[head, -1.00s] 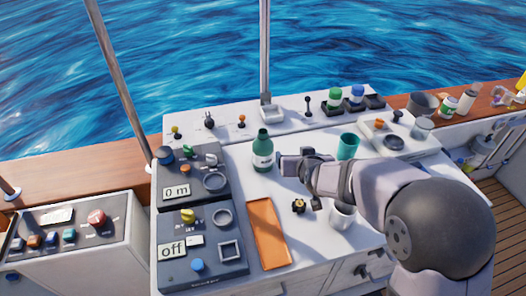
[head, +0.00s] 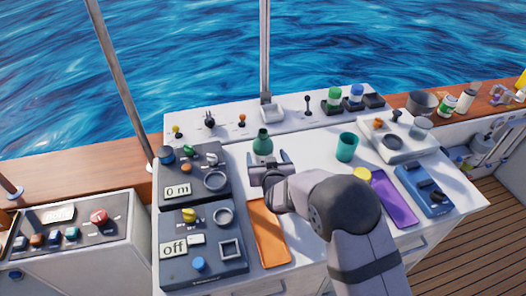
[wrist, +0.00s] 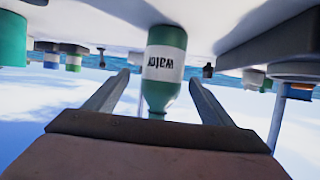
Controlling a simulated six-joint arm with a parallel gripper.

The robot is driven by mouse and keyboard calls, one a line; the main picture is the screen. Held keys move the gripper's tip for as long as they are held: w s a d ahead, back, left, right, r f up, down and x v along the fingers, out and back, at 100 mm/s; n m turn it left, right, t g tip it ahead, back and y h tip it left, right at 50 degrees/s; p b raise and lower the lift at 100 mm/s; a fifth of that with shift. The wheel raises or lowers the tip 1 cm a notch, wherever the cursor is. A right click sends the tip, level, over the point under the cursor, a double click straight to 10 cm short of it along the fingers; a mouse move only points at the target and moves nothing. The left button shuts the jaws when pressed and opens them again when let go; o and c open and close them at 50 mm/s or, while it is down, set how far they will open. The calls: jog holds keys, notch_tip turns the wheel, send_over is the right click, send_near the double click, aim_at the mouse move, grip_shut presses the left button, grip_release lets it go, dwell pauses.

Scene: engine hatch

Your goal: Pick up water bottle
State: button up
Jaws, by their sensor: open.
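The water bottle (head: 262,143) is green with a white label and stands upright on the white console top (head: 310,150). In the head view its lower part is hidden behind my gripper (head: 269,165). My gripper is open and empty, with its fingers pointing at the bottle from the near side. In the wrist view, which looks upside down, the bottle (wrist: 165,70) shows between the two fingers, its label with dark lettering facing me. I cannot tell exactly how far the fingertips are from it.
Dark control panels (head: 202,240) with knobs stand left of the bottle. A teal cup (head: 347,146) stands to the right, and an orange tray (head: 268,235) lies nearer. A purple tray (head: 394,200) and a blue device (head: 424,190) lie further right. Levers line the back ledge.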

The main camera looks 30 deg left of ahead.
jog(key=shift+w+a, duration=0.1)
jog(key=shift+w+a+f+p, duration=0.2)
jog(key=shift+w+a+p, duration=0.2)
jog(key=shift+p, duration=0.15)
jog(key=shift+p+x, duration=0.85)
jog(key=shift+x, duration=1.05)
jog(key=shift+s+a+f, duration=0.1)
jog(key=c, duration=1.4)
jog(key=shift+r, duration=0.35)
jog(key=shift+r+b, duration=1.45)
jog(key=shift+r, duration=3.2)
